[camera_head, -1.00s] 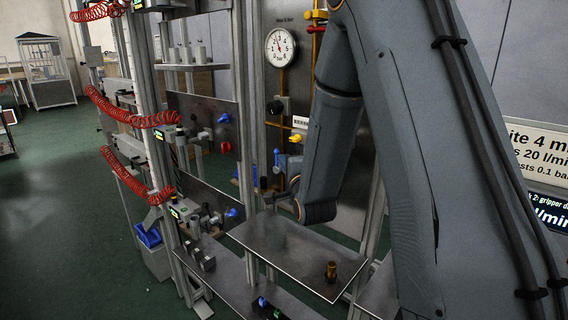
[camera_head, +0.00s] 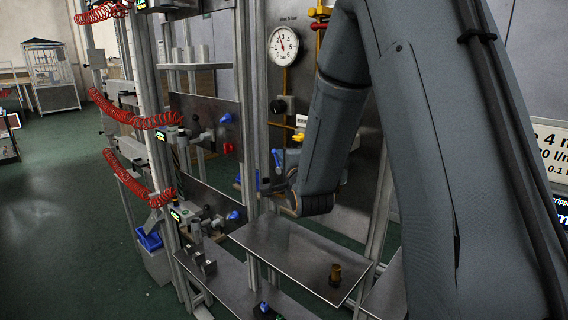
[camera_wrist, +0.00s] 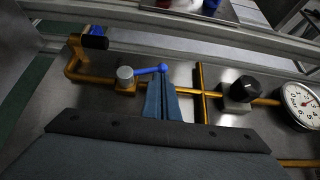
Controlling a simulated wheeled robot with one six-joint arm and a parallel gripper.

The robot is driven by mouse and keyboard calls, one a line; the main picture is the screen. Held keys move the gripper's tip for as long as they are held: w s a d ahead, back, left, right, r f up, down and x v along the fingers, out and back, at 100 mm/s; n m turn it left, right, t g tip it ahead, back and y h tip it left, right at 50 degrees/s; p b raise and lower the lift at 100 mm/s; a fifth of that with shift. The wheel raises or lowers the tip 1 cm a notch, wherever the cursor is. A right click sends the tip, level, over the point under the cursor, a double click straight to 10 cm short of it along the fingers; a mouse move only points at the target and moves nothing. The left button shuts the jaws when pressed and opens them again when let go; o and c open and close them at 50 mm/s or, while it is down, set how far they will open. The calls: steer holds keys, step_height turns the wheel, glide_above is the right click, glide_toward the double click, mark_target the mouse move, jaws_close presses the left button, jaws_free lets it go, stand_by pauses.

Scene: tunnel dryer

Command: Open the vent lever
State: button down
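A blue lever (camera_wrist: 149,70) on a round grey hub (camera_wrist: 125,76) sits on the yellow pipe in the wrist view. It also shows in the head view (camera_head: 277,160), upright on the panel. I take it as the vent lever, but no label is readable. In the wrist view, my gripper (camera_wrist: 162,82) has its two blue-grey fingers together with only a thin line between them. Their tips are at the lever's free end, and I see nothing held between them. Whether they touch the lever I cannot tell.
A black knob (camera_wrist: 245,89) and a white gauge (camera_wrist: 301,104) are on the panel along the pipe. A black handle (camera_wrist: 95,42) is at the pipe's other end.

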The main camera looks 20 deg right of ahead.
steer(key=shift+w+a+r+b, duration=0.2)
steer(key=shift+w+b, duration=0.1)
steer(key=shift+b, duration=0.1)
stand_by(0.5)
